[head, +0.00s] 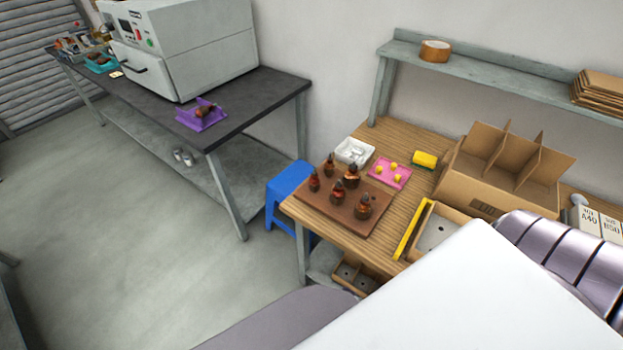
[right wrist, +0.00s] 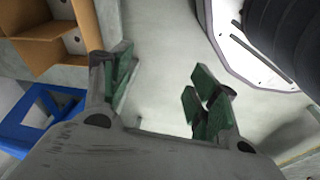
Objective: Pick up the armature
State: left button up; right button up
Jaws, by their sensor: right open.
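Several copper-and-dark armatures (head: 337,193) stand upright on a brown board (head: 325,210) at the left end of the wooden table in the head view. Another armature (head: 206,108) lies in a purple holder (head: 197,120) on the dark bench at the left. My right gripper (right wrist: 160,95) shows in the right wrist view with its green-padded fingers apart and nothing between them but floor. It is away from the armatures. Neither gripper shows in the head view, where my own body covers the lower right.
A pink tray (head: 377,178) with yellow pieces, a white tray (head: 354,152) and a yellow sponge (head: 424,160) lie behind the board. A divided cardboard box (head: 480,185) stands to the right. A blue stool (head: 287,190) stands beside the table. A white machine (head: 180,45) sits on the bench.

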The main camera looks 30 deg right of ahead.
jog(key=w+a+r+n+y+p, duration=0.15)
jog(key=w+r, duration=0.35)
jog(key=r, duration=0.8)
jog(key=w+a+r+n+t+p, duration=0.1)
jog(key=w+a+r, duration=0.25)
jog(key=r, duration=0.85)
jog(key=w+a+r+n+p, duration=0.15)
jog(key=w+r, duration=0.35)
jog(key=r, duration=0.8)
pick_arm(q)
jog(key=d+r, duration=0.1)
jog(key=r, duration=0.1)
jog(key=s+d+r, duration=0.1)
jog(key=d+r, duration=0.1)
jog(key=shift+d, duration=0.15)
pick_arm(e)
notch_tip(320, 180, up, 18)
jog(key=n+g+h, duration=0.1)
jog(key=n+g, duration=0.2)
jog(key=n, duration=0.9)
send_over(314, 169)
jog(key=shift+w+d, duration=0.1)
jog(key=shift+d, duration=0.05)
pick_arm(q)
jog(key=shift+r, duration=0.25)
pick_arm(e)
jog(key=shift+f, duration=4.3)
